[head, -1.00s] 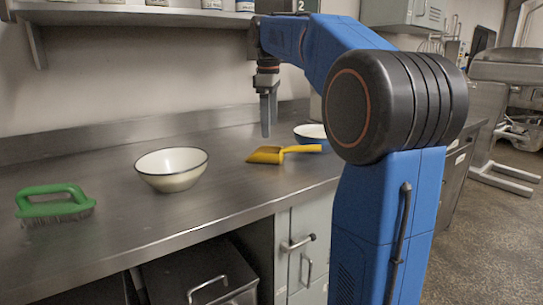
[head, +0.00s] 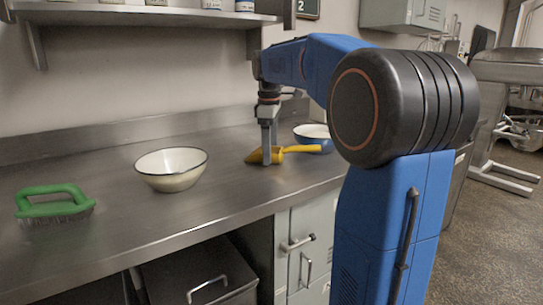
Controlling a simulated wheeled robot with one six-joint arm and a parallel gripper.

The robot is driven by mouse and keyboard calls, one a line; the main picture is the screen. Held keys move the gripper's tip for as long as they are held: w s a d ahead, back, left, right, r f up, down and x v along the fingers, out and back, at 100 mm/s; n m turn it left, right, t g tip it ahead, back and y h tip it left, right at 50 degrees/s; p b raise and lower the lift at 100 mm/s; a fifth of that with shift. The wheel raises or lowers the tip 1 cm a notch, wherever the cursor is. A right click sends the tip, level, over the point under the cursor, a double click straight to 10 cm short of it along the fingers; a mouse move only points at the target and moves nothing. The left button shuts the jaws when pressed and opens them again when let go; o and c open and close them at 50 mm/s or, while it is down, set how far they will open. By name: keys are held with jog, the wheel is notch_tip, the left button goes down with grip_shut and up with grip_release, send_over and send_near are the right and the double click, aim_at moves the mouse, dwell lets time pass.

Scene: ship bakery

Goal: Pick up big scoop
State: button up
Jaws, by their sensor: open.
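A yellow scoop (head: 294,149) lies on the steel counter, its handle pointing right and its pan to the left. My gripper (head: 268,160) points straight down at the scoop, with its fingers in front of the pan and near where the handle begins. The fingers hide part of the pan. The gripper is open; from this side I cannot tell whether the scoop lies between the fingers or whether they touch it.
A blue-and-white bowl (head: 313,136) stands just behind the scoop's handle. A cream bowl (head: 171,170) stands to the left on the counter (head: 120,215). A green brush (head: 54,204) lies at the far left. A wall shelf (head: 140,17) is above.

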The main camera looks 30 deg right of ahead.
jog(key=c, duration=1.3)
jog(key=shift+r, duration=0.15)
